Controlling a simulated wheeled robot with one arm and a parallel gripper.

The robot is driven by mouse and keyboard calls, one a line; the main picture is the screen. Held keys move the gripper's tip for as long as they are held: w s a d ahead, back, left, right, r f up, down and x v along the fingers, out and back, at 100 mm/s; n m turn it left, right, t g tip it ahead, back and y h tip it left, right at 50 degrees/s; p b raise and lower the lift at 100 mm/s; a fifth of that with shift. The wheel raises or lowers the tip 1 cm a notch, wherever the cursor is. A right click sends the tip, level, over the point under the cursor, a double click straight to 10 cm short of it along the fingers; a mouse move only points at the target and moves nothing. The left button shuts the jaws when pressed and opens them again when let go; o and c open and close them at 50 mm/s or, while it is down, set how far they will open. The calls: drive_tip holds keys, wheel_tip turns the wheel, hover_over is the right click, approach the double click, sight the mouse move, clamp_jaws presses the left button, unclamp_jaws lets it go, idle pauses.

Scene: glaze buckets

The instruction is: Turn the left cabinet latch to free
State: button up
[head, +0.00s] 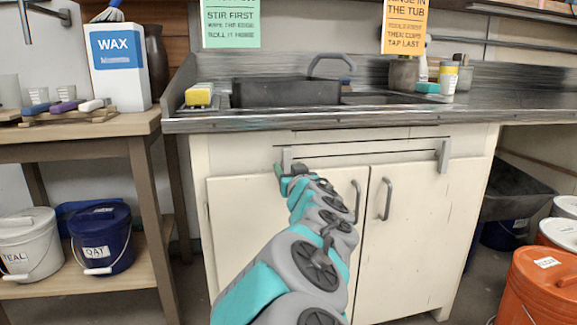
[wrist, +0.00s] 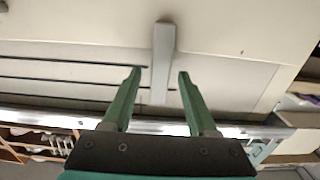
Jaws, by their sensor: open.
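The left cabinet latch (head: 287,158) is a grey bar standing upright at the top of the left cabinet door (head: 240,225). In the wrist view the latch (wrist: 163,50) lies between the lines of my two fingers, with a gap on each side. My gripper (head: 284,179) is open and empty, right in front of the latch; its green fingers also show in the wrist view (wrist: 160,75). I cannot tell how deep the fingers reach around the bar. My arm hides part of the left door.
The right latch (head: 443,156) stands upright over the right door (head: 420,230). Both doors have grey handles, the left one (head: 356,200) close to my arm. The sink counter (head: 400,117) overhangs above. A wooden table (head: 80,135) stands left, orange buckets (head: 540,285) right.

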clamp_jaws()
idle(0.5)
